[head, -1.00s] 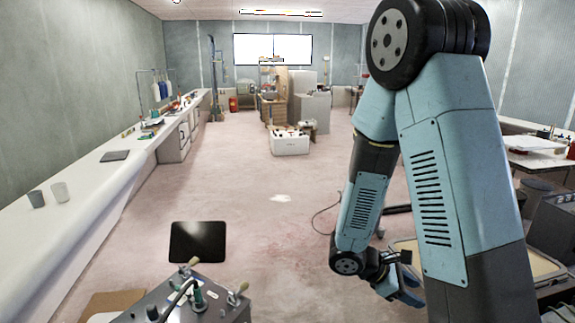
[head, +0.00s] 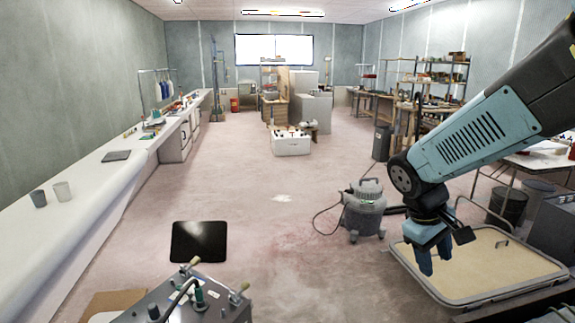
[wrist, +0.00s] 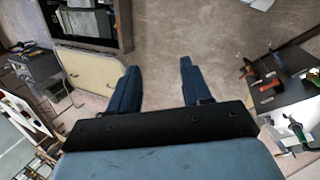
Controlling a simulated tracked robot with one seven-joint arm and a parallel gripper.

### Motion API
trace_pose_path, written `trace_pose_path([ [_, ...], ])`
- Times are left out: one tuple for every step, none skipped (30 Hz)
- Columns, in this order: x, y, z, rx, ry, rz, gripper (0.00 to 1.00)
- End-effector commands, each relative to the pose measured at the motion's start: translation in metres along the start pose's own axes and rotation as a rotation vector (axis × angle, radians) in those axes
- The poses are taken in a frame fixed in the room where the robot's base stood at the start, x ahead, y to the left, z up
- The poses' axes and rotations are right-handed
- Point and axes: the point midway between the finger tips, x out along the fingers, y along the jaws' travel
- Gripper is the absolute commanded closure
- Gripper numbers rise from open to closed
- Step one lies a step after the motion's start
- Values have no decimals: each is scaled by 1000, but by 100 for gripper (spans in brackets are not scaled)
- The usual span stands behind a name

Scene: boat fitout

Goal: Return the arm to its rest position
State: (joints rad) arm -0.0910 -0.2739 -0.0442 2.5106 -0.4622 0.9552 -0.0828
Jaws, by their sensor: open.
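My gripper (head: 432,262) hangs at the end of my blue arm at the right of the head view, fingers pointing down. It appears over the left part of the tan tray with a raised rim (head: 485,290). In the wrist view my gripper (wrist: 155,85) shows two blue fingers spread apart with nothing between them. Bare floor shows beyond the fingertips, and the tan tray (wrist: 100,75) lies to their left.
A shop vacuum (head: 365,210) with a hose stands on the floor left of my arm. A dark bin (head: 508,205) and a table (head: 540,160) are at the right. A long white counter (head: 100,190) runs along the left.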

Motion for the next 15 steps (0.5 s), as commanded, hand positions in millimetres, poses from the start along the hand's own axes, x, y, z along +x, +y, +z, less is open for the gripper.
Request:
trace_pose_path([
  [-10, 1, 4, 42, 39, -15, 52],
  [-14, 0, 6, 66, 60, -27, 52],
  [-21, 0, 8, 98, 90, -42, 52],
  [-26, 0, 10, 121, 112, -52, 52],
  [-31, 0, 12, 144, 134, -64, 52],
  [-38, -1, 15, 175, 164, -79, 52],
  [-43, -1, 17, 196, 187, -89, 52],
  [-49, -2, 19, 219, 210, -100, 52],
  [-56, -2, 22, 247, 240, -115, 52],
  [-61, -3, 24, 268, 263, -126, 52],
  [-66, -3, 27, 290, 287, -137, 52],
  [-74, -4, 30, 318, 318, -152, 52],
  [-79, -4, 32, 338, 341, -163, 52],
  [-84, -5, 34, 357, 364, -173, 52],
  [-91, -6, 37, 381, 394, -187, 52],
])
